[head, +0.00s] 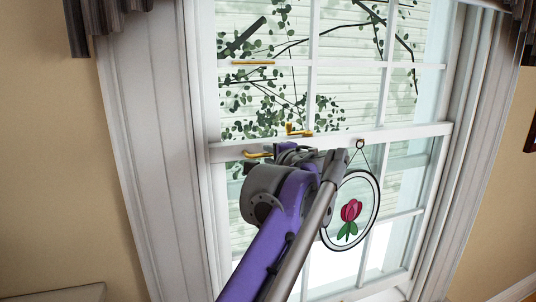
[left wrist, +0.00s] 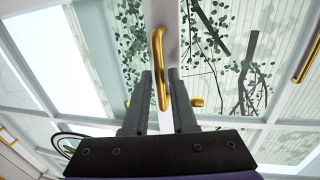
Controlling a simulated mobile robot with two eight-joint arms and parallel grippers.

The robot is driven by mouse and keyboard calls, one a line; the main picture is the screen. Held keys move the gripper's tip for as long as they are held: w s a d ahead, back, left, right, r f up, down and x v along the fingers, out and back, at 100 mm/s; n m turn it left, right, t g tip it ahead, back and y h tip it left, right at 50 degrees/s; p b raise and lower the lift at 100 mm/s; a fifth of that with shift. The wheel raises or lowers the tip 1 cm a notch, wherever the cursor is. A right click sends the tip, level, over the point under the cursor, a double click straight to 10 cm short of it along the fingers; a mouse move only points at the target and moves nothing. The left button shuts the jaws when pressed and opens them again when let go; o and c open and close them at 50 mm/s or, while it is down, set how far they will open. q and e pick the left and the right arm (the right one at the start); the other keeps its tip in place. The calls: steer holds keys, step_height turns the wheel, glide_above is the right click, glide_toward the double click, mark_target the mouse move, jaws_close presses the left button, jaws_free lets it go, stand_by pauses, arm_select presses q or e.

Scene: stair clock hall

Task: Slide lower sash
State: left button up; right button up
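The window's lower sash (head: 400,205) is a white-framed glazed panel below the meeting rail, partly hidden by my arm. Its lower edge is mostly hidden or out of the head view. A brass handle (head: 258,154) shows just left of my left gripper (head: 298,152), which is up at the rail. In the left wrist view, my left gripper (left wrist: 160,76) has its two dark fingers apart. A brass handle (left wrist: 157,55) on a white bar reaches down between them, with narrow gaps beside it. My right gripper is in neither view.
A round rose ornament (head: 349,211) hangs from the rail, close right of my arm. A brass latch (head: 298,131) sits on the rail. Another brass handle (head: 252,62) is on the upper sash. Wide white casing (head: 150,120) flanks the window; leafy branches show outside.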

arm_select(q)
steer(key=shift+w+a+f, duration=0.1)
steer(key=shift+w+a, duration=0.1)
steer(key=shift+w, duration=0.35)
jaws_close()
stand_by(1.1)
